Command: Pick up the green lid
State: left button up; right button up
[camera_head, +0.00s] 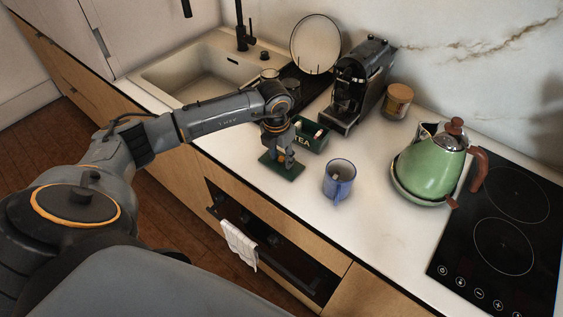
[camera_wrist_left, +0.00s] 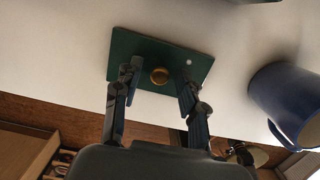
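The green lid (camera_head: 293,172) lies flat on the white counter near its front edge. In the left wrist view the lid (camera_wrist_left: 150,50) is a dark green rectangle with a round brass knob (camera_wrist_left: 160,75) in its middle. My left gripper (camera_head: 280,157) points down over the lid. In the left wrist view the fingers of my left gripper (camera_wrist_left: 157,80) are spread, one on each side of the knob, with gaps showing. I cannot tell whether the fingertips touch the lid. My right gripper is not in view.
The open green tea box (camera_head: 312,138) stands just behind the lid. A blue mug (camera_head: 339,180) stands to the right; it also shows in the left wrist view (camera_wrist_left: 285,100). A coffee machine (camera_head: 358,85), green kettle (camera_head: 430,168), hob (camera_head: 505,235) and sink (camera_head: 200,70) are around.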

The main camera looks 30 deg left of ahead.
pick_arm(q)
grip_shut()
jog(key=shift+r, duration=0.1)
